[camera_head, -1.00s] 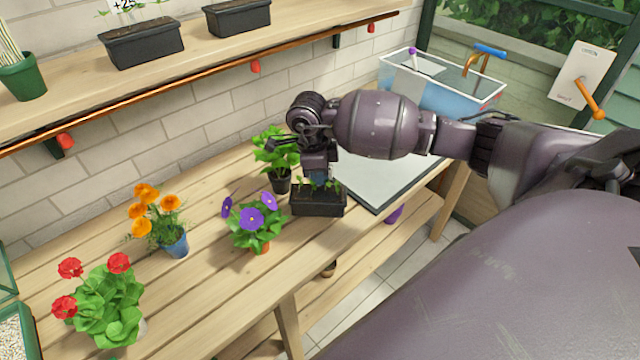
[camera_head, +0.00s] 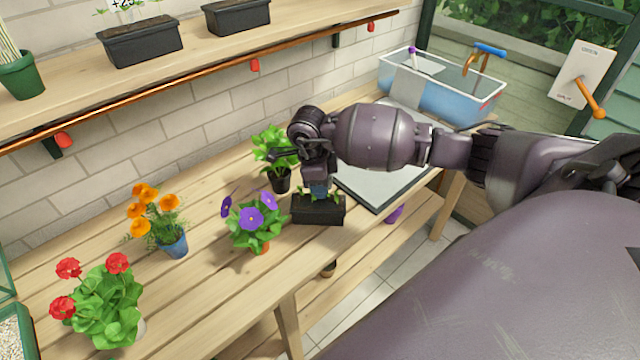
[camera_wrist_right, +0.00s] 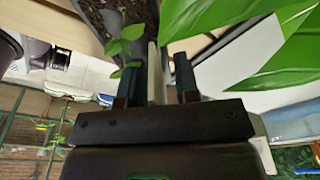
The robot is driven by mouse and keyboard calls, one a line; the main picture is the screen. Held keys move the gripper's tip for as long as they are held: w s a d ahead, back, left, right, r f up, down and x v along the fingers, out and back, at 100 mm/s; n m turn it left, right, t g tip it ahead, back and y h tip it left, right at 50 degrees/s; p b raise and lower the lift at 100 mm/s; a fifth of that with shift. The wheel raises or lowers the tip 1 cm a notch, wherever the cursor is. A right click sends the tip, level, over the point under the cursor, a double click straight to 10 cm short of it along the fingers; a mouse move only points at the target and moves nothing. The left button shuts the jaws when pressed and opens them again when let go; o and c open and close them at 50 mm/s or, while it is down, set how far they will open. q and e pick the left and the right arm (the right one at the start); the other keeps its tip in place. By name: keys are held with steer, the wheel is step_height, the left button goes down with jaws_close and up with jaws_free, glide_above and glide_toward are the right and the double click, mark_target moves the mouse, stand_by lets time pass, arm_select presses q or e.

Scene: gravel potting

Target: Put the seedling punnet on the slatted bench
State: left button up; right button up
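The seedling punnet (camera_head: 318,209), a black tray with small green seedlings, is upright at the slatted bench (camera_head: 215,297), near its front edge. It seems to rest on the slats; its underside is hidden. My right gripper (camera_head: 318,188) points down at it from above, with its fingertips at the rim among the seedlings. In the right wrist view the two fingers (camera_wrist_right: 156,80) stand apart with a pale strip between them, and the punnet's soil (camera_wrist_right: 130,12) lies beyond. Contact with the punnet's wall is hard to make out. My left gripper is not in view.
A leafy plant in a black pot (camera_head: 279,180) stands close behind the punnet. A purple-flowered pot (camera_head: 258,222) is close on the left. Orange flowers (camera_head: 160,215) and red flowers (camera_head: 105,305) stand farther left. A grey mat (camera_head: 380,190) and a water basin (camera_head: 440,90) are right.

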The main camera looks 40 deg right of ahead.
steer(key=r, duration=0.4)
steer(key=a+r, duration=0.1)
steer(key=r, duration=0.3)
steer(key=w+r, duration=0.1)
steer(key=r, duration=0.3)
steer(key=shift+w+a+r, duration=0.1)
steer(key=shift+a, duration=0.1)
